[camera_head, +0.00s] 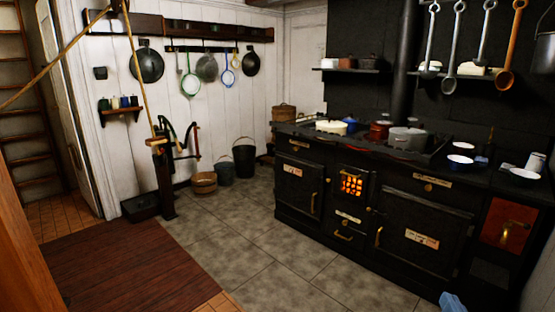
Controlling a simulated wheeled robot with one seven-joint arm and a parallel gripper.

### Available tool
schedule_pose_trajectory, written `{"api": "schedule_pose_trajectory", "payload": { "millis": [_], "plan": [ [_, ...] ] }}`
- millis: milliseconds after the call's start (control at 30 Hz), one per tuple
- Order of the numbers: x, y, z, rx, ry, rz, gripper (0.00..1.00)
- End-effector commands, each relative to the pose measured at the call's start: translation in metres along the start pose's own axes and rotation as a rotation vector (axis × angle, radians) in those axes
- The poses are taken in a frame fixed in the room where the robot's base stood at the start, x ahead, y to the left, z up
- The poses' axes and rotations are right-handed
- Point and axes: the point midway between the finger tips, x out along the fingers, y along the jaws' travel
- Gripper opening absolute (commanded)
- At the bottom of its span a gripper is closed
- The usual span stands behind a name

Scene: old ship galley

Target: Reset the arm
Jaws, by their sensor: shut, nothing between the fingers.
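Neither my gripper nor any part I can surely call my arm shows in the head camera view. The jaws cannot be seen here. A small light-blue object (451,302) shows at the bottom edge, to the right of centre, in front of the stove. It is cut off by the frame, and I cannot tell what it is.
A black stove (427,208) with a lit grate fills the right side, with pots and white bowls (460,162) on top. Ladles hang above. A hand pump (163,178), buckets (244,158) and a basket (204,182) stand at the back. The tiled floor (255,245) is clear.

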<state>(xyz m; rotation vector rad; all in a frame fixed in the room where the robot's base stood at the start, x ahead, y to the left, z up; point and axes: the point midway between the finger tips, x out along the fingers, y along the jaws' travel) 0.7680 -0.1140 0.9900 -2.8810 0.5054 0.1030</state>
Motion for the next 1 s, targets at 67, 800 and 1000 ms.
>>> {"api": "schedule_pose_trajectory", "payload": {
  "millis": [67, 800, 1000],
  "plan": [
    [-0.034, -0.002, 0.025, -0.030, -0.034, -0.038, 0.00],
    [-0.314, 0.008, 0.066, -0.223, -0.184, -0.289, 0.00],
    [-0.352, 0.014, 0.048, -0.252, -0.196, -0.310, 0.00]
  ]
}}
